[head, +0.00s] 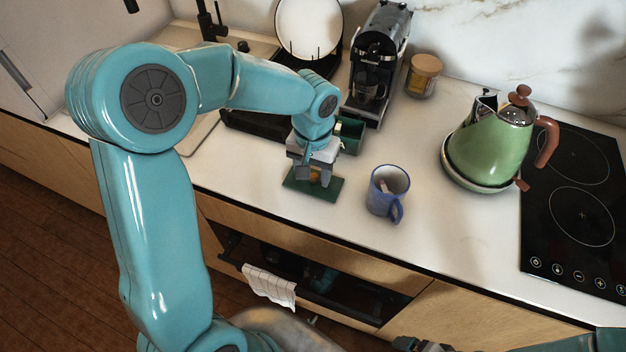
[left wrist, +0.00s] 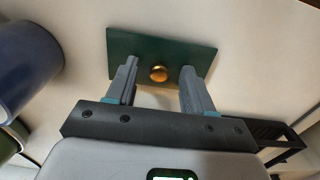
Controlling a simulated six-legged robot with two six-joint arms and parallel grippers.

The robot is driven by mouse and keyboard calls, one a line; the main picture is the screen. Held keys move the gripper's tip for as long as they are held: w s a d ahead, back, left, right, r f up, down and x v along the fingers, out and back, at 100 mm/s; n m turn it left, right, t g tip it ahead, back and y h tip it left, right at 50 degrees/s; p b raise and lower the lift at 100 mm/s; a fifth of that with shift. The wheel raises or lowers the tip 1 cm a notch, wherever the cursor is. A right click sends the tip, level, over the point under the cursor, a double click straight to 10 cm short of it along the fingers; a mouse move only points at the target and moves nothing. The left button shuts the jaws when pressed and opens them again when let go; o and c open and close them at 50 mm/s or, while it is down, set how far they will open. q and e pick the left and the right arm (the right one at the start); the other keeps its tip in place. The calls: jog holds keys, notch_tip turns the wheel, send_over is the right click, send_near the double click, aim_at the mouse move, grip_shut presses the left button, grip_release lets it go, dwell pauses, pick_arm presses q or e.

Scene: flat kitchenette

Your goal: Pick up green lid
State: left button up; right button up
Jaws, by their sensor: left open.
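The green lid (head: 327,190) is a flat dark green rectangle with a gold knob, lying on the white counter near its front edge. It also shows in the left wrist view (left wrist: 190,48), with the gold knob (left wrist: 158,74) between the fingers. My left gripper (head: 313,175) is above the lid, pointing down. Its fingers (left wrist: 160,68) are open on either side of the knob, with gaps to it. It partly covers the lid in the head view. Part of my right gripper (head: 424,344) shows at the bottom edge; its jaws are not clear.
A blue mug (head: 380,196) stands right of the lid. A green box (head: 351,134) is behind the gripper, partly hidden. A coffee machine (head: 378,60), a jar (head: 423,75) and a dish rack (head: 255,122) are farther back. A green kettle (head: 487,146) and hob (head: 570,215) are right.

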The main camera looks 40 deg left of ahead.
pick_arm(q)
jog(key=shift+w, duration=0.1)
grip_shut()
jog(key=shift+r, duration=0.1)
